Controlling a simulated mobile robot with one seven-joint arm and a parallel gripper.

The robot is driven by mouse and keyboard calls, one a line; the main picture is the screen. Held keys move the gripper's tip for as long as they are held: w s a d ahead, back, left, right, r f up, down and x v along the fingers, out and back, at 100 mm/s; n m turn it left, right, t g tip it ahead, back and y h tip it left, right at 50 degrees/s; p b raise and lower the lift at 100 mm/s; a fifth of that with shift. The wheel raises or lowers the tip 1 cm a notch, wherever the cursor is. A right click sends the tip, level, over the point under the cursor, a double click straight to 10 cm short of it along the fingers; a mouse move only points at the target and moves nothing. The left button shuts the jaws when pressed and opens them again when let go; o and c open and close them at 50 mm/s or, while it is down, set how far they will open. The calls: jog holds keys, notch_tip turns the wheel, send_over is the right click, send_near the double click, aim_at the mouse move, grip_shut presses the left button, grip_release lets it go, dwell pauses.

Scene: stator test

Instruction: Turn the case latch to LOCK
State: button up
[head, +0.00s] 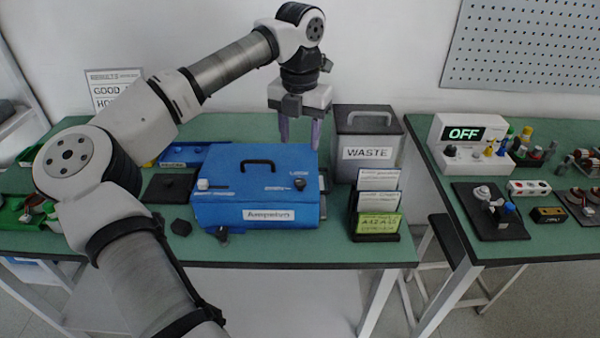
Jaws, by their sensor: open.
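The blue case (258,185) sits on the green bench with its lid down. It has a black handle on top and a white front label. A dark knob (300,184) is on the right of its top, and a white knob (203,184) is on the left. Which of these is the latch, and any LOCK marking, is too small to tell. My gripper (300,134) is open and empty, pointing down above the back right of the case, apart from the dark knob in the picture.
A grey WASTE bin (368,125) stands right of the case, with a card rack (377,228) in front of it. A second bench at right holds an OFF display box (464,134) and several small parts.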

aim_at(301, 181)
notch_tip(301, 181, down, 11)
jog(key=shift+f+p, duration=0.1)
jog(key=shift+p, duration=1.15)
jog(key=shift+d, duration=0.1)
jog(key=c, duration=1)
